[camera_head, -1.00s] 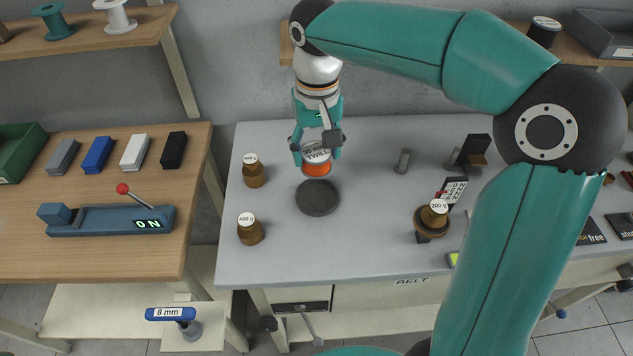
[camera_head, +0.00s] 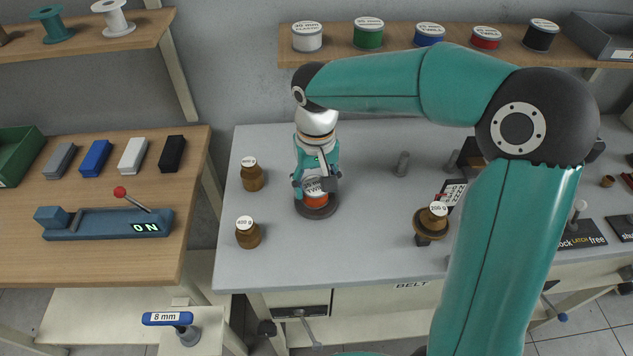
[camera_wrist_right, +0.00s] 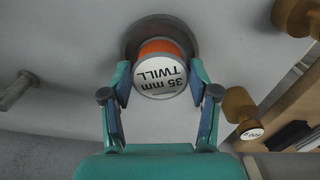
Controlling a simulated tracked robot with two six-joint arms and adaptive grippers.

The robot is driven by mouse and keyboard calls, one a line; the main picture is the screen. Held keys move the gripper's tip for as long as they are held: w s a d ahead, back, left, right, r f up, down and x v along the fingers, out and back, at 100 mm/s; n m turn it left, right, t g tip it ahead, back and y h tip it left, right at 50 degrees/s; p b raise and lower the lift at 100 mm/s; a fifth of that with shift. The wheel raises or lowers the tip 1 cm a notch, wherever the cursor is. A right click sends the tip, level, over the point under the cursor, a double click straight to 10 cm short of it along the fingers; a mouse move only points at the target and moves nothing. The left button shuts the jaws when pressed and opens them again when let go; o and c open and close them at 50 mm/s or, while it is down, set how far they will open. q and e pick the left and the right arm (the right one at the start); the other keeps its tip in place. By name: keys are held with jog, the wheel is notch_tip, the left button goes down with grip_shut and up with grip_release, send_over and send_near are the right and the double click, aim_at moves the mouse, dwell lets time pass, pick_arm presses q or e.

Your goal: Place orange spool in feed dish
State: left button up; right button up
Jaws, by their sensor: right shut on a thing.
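The orange spool (camera_head: 315,188), with a white top label reading "35 mm TWILL", is between the fingers of my right gripper (camera_head: 316,185). The gripper is shut on it. The right wrist view shows the spool (camera_wrist_right: 160,76) between the fingertips of my right gripper (camera_wrist_right: 160,95). The dark round feed dish (camera_head: 318,212) is directly below the spool on the grey table. Its rim also shows around the spool in the right wrist view (camera_wrist_right: 133,38). The spool looks upright over or in the dish; whether it touches the bottom is hidden. My left gripper is not in view.
Brass weights stand left of the dish: one behind (camera_head: 251,176) and the 400 g one in front (camera_head: 247,234). A 200 g weight (camera_head: 434,216) sits on a stand to the right. A grey peg (camera_head: 402,164) stands behind. Several spools line the back shelf (camera_head: 395,40).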

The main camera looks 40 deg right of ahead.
aim_at(316, 187)
jog(key=o, duration=1.3)
jog(key=shift+f, duration=0.1)
jog(key=shift+c, duration=0.2)
notch_tip(316, 187, up, 12)
jog(key=p, duration=0.1)
